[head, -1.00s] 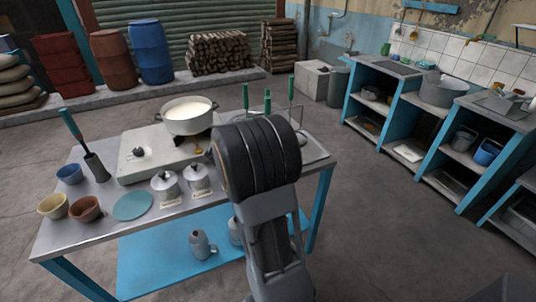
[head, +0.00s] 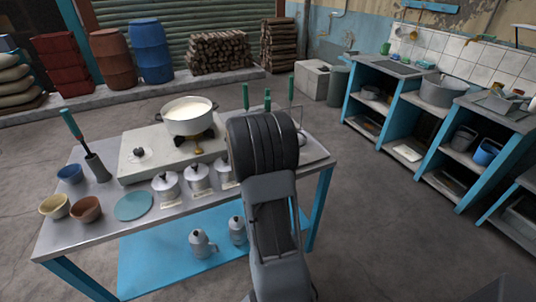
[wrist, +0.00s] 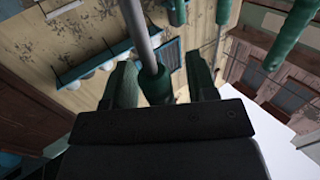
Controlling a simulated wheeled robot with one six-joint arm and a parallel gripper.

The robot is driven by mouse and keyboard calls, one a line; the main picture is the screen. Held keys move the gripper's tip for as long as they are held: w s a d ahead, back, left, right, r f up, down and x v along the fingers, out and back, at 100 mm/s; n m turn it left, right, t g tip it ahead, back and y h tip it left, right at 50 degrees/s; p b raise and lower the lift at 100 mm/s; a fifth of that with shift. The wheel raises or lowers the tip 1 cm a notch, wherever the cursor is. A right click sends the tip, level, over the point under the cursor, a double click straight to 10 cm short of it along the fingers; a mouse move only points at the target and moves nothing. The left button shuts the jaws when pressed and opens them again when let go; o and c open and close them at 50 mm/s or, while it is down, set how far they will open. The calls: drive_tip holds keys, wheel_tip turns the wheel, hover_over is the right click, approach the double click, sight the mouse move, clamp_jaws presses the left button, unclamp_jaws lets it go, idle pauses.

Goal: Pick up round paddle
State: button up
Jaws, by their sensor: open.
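Several green-handled tools stand upright at the right end of the metal table (head: 205,190). Their handles show in the head view, one at the left (head: 245,96), one in the middle (head: 267,100) and one at the right (head: 291,88). Their lower ends are mostly hidden behind my arm, so I cannot tell which is the round paddle. In the wrist view my gripper (wrist: 163,82) is open, with a green handle on a grey metal rod (wrist: 142,30) between its fingers. I cannot tell whether they touch. My gripper is hidden in the head view.
A white pot of milk (head: 189,117) sits on the stove left of my arm. Several small lidded metal pots (head: 166,187), bowls (head: 86,209) and a teal plate (head: 133,206) occupy the front and left.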

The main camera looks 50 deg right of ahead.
drive_tip(key=c, duration=0.9)
clamp_jaws()
drive_tip(key=shift+r, duration=0.15)
